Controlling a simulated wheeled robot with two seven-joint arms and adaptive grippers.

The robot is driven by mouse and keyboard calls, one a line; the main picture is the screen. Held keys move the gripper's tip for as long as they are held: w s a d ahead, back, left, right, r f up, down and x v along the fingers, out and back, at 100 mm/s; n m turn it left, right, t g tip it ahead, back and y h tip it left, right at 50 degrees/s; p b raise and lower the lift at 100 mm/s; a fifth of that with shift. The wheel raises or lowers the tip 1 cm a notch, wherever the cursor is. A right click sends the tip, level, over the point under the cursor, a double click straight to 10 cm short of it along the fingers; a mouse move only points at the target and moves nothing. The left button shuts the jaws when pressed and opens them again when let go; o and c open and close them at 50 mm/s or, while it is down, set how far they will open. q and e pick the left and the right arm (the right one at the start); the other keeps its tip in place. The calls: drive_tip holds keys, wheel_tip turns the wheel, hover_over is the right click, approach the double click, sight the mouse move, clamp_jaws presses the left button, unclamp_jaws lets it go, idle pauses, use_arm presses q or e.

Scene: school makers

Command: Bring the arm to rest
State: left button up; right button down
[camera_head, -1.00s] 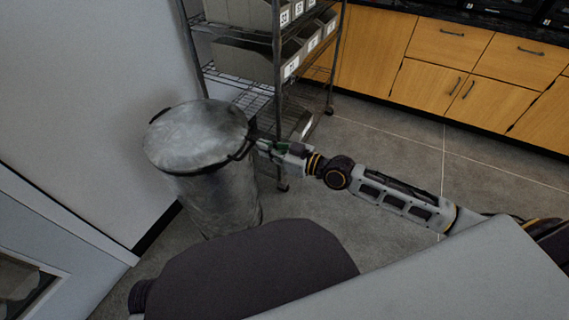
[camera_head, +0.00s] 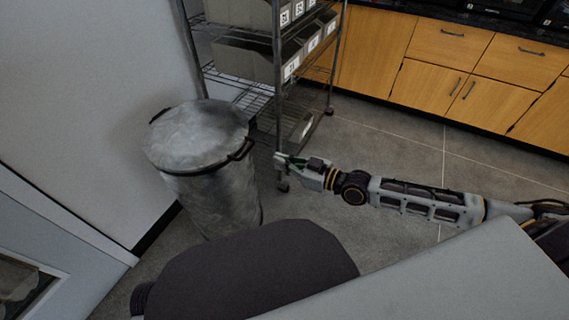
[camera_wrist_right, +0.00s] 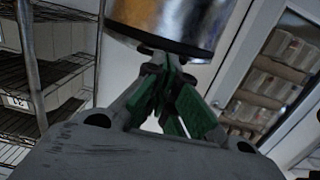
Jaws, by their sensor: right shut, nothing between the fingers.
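My right arm reaches in from the right in the head view. Its gripper (camera_head: 283,160) is shut and empty, a short way to the right of a grey metal trash can (camera_head: 198,150) and apart from it. The can stands upright with its lid on, and a black handle shows on its near right side. In the right wrist view the green-padded fingers of the gripper (camera_wrist_right: 172,100) come together, with the can (camera_wrist_right: 175,22) beyond them. My left gripper is not in view.
A wire shelf rack (camera_head: 281,90) with labelled grey bins stands behind the gripper. Wooden cabinets (camera_head: 440,60) line the back right. A pale wall (camera_head: 110,90) is behind the can. Open floor (camera_head: 400,140) lies between the arm and the cabinets.

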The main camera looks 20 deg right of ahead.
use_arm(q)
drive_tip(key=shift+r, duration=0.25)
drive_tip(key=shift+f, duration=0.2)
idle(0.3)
